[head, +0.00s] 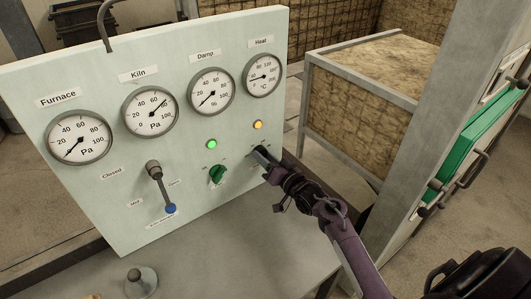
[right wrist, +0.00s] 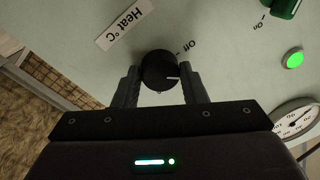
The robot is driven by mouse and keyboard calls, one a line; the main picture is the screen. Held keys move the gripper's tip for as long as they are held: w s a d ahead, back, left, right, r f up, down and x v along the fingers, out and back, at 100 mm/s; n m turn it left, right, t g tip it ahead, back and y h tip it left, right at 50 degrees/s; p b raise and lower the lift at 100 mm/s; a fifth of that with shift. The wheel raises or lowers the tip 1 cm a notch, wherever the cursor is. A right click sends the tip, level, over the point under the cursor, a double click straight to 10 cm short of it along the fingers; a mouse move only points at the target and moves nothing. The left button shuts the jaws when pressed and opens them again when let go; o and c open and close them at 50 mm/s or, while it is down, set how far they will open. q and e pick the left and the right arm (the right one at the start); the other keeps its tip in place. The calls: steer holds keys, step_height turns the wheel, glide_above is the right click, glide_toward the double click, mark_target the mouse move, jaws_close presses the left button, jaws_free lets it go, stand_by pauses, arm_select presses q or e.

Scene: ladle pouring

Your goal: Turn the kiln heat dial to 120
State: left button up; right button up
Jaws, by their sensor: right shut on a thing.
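My right gripper (right wrist: 160,82) is shut on the dial, one finger on each side. In the head view my right gripper (head: 262,157) is at the panel and hides most of the dial. The Heat gauge (head: 263,76) has its needle toward the left, low on the scale. My left gripper is out of view.
A lit yellow lamp (head: 257,125) is just above my gripper. A green lamp (head: 211,144) and a green switch (head: 217,174) are to its left. A blue-ended lever (head: 170,208) juts from the panel farther left. A metal-framed block (head: 365,90) stands behind to the right.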

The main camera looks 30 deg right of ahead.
steer(key=shift+a+r+m+h+p, duration=0.1)
steer(key=shift+m+h+p, duration=0.3)
steer(key=shift+m+p, duration=2.7)
steer(key=shift+a+m+h+p, duration=0.1)
steer(key=shift+m+h+p, duration=0.65)
steer(key=shift+m, duration=4.25)
steer(key=shift+y+p, duration=0.3)
steer(key=shift+y, duration=0.05)
steer(key=o, duration=1)
steer(key=shift+d, duration=0.1)
steer(key=shift+c, duration=0.2)
steer(key=shift+s, duration=0.15)
